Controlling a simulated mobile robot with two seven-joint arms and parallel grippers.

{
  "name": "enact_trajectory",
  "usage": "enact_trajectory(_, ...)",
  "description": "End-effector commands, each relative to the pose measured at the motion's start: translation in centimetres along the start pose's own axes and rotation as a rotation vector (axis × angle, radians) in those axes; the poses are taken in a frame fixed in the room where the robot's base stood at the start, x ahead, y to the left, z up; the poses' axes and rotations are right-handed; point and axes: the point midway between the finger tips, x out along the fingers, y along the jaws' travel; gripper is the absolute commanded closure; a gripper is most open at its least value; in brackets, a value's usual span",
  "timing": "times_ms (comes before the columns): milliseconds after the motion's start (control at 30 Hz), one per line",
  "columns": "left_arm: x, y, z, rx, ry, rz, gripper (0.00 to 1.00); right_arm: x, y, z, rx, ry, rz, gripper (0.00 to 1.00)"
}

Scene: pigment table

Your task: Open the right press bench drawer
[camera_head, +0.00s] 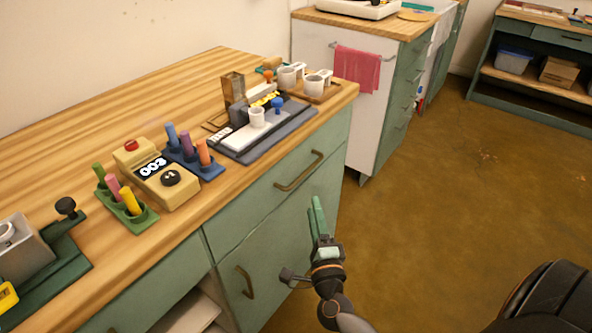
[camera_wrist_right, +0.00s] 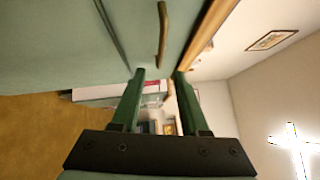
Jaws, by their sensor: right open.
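The right press bench drawer (camera_head: 250,205) is the green front under the right end of the wooden bench top. It looks shut, flush with the bench. Its bronze bar handle (camera_head: 299,171) is bare. My right gripper (camera_head: 316,204) is in front of the bench, below and to the right of the handle in the head view, and apart from it. Its green fingers are open and empty. In the right wrist view the handle (camera_wrist_right: 162,34) lies ahead of the gap between the open fingertips (camera_wrist_right: 160,74). My left gripper is not in view.
A cupboard door with its own handle (camera_head: 245,282) is below the drawer. The bench top (camera_head: 110,105) carries a yellow device (camera_head: 163,180), pigment sticks in holders and white cups. A white cabinet with a red towel (camera_head: 357,69) stands beyond. The brown floor (camera_head: 440,190) at right is clear.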

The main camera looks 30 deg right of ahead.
Motion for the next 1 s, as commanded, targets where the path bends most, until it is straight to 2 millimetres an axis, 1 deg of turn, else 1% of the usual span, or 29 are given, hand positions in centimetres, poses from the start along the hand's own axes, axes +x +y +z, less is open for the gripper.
enact_trajectory(167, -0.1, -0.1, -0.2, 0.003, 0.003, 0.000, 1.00, 1.9, -0.2, 0.0, 0.003, 0.004, -0.005, 0.55)
enact_trajectory(467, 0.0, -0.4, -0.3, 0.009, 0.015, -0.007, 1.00, 8.0, -0.2, 0.0, 0.001, 0.002, -0.005, 0.55)
enact_trajectory(600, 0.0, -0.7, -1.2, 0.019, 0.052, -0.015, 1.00, 10.3, -0.1, 0.0, 0.001, 0.001, -0.004, 0.55)
enact_trajectory(700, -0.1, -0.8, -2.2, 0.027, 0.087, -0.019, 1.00, 11.4, -0.1, 0.0, 0.000, 0.001, -0.002, 0.55)
enact_trajectory(800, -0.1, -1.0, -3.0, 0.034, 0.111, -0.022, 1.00, 12.1, 0.0, 0.0, 0.000, 0.000, -0.001, 0.55)
enact_trajectory(1000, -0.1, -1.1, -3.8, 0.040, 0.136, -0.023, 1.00, 12.4, -0.1, 0.0, -0.001, 0.000, -0.001, 0.55)
